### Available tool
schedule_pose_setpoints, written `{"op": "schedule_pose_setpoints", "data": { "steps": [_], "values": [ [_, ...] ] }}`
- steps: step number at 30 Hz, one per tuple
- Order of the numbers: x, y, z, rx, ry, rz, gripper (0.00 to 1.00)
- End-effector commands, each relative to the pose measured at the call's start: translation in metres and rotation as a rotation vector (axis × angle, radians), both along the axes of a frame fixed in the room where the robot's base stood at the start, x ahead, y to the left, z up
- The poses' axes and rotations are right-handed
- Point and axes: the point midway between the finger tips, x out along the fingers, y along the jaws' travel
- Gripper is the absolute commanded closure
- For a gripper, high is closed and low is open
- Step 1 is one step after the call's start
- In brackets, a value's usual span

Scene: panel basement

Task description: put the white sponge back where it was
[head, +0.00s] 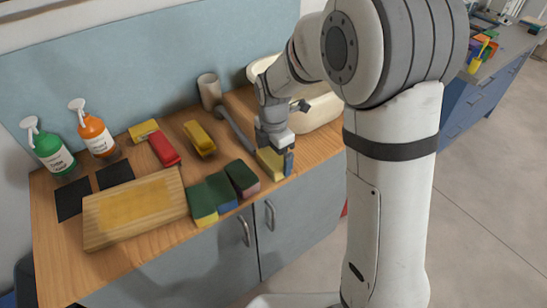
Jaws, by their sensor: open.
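My gripper (276,155) points down at the front edge of the wooden counter, in front of the sink. Its jaws are open. A pale yellow sponge (268,165) stands on the counter at the jaws, partly hidden by them; contact cannot be told. Its upper side is covered, so I cannot tell whether it is the white sponge. No plainly white sponge shows. To its left, a row holds a dark sponge with a pink side (245,180), a green and blue sponge (222,192) and a green and yellow sponge (202,204).
A wooden board (175,190) lies left of the row. Behind are a red block (164,149), yellow blocks (200,138), a green bottle (50,155), an orange bottle (95,135) and a grey cup (209,91). The white sink (318,108) is close behind my gripper.

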Motion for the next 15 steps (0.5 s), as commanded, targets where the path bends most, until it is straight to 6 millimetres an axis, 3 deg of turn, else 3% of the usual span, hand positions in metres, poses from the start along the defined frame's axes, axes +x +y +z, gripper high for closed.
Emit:
{"op": "schedule_pose_setpoints", "data": {
  "steps": [9,15],
  "values": [
    [0.001,0.0,0.069,0.001,-0.005,-0.001,0.0],
    [0.0,0.0,0.097,0.001,-0.003,-0.001,0.0]
  ]
}}
